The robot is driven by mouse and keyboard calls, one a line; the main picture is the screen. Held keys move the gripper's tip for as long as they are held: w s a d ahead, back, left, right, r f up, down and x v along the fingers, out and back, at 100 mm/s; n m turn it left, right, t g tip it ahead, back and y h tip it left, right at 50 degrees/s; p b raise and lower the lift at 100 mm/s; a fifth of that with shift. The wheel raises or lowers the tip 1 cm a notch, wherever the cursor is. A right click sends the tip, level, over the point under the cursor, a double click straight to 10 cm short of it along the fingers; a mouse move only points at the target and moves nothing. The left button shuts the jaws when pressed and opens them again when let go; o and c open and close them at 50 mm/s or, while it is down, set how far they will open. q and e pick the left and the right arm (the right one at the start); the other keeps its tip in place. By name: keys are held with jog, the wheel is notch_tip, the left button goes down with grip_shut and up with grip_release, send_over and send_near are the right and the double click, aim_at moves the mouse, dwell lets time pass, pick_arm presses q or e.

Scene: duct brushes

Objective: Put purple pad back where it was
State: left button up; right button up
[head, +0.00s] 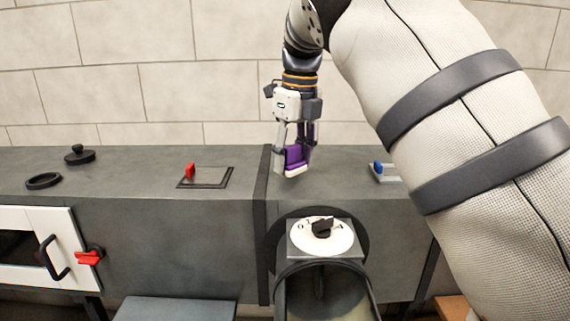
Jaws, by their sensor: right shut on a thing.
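The purple pad (294,156) is between the fingers of my right gripper (294,163), which points down and is shut on it. The pad has a pale strip at its lower edge. In the picture the gripper is over the grey duct top (340,168), just right of the dark flange. I cannot tell whether the pad touches the surface. My left gripper is not in view.
A red-handled pad (190,171) sits by a dark frame (222,177). A blue-handled pad (378,168) is partly hidden by my arm. A black knob lid (79,154) and ring (44,181) lie left. A white dial (322,236) sits in front; a white door (62,240) is left.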

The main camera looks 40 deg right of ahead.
aim_at(296, 163)
jog(key=shift+a+f, duration=0.1)
jog(key=shift+f, duration=0.65)
jog(key=o, duration=1)
jog(key=shift+f, duration=0.1)
notch_tip(296, 163, up, 12)
jog(key=s, duration=0.1)
jog(key=shift+s, duration=0.25)
